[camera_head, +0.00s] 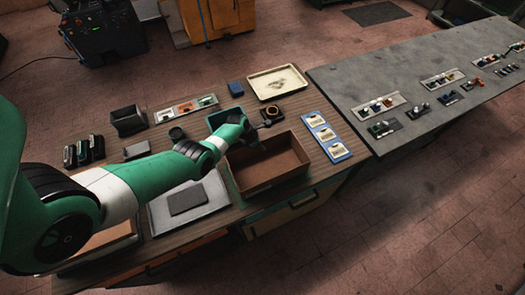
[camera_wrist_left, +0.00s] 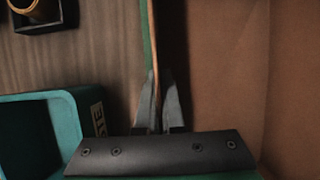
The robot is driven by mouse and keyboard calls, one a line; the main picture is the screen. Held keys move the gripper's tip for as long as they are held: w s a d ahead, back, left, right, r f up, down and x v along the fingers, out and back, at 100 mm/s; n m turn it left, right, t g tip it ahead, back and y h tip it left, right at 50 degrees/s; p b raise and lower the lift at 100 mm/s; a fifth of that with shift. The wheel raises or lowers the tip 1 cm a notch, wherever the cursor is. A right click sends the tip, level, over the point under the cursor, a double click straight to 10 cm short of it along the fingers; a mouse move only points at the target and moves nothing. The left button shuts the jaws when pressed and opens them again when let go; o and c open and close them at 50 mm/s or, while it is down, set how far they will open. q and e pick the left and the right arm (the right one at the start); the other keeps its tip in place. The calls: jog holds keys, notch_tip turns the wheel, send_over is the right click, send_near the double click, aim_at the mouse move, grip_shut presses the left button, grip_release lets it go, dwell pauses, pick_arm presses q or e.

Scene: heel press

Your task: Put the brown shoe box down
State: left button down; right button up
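The brown shoe box (camera_head: 270,180) is open-topped and appears upright at the front right of the wooden bench. A green edge shows along its left and front sides. My left gripper (camera_head: 259,137) is at the box's far wall. In the left wrist view its two fingers (camera_wrist_left: 160,105) stand either side of the thin wall of the brown box (camera_wrist_left: 225,70), closed on it. The box's interior looks empty in the visible part. I cannot tell whether its bottom touches the surface beneath. My right gripper is not in view.
A teal bin (camera_wrist_left: 35,100) stands beside the box, partly behind my arm. A blue card board (camera_head: 326,137) lies right of the box; a cream tray (camera_head: 276,82) is behind. A grey tray (camera_head: 160,218) is at left. A grey table (camera_head: 420,60) adjoins at right.

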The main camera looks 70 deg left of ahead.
pick_arm(q)
jog(key=shift+s+d+f, duration=0.15)
jog(key=shift+f, duration=0.75)
jog(key=shift+r, duration=0.25)
jog(key=shift+f, duration=0.25)
jog(key=c, duration=1)
grip_release()
jog(key=shift+r, duration=0.1)
jog(key=shift+c, duration=0.2)
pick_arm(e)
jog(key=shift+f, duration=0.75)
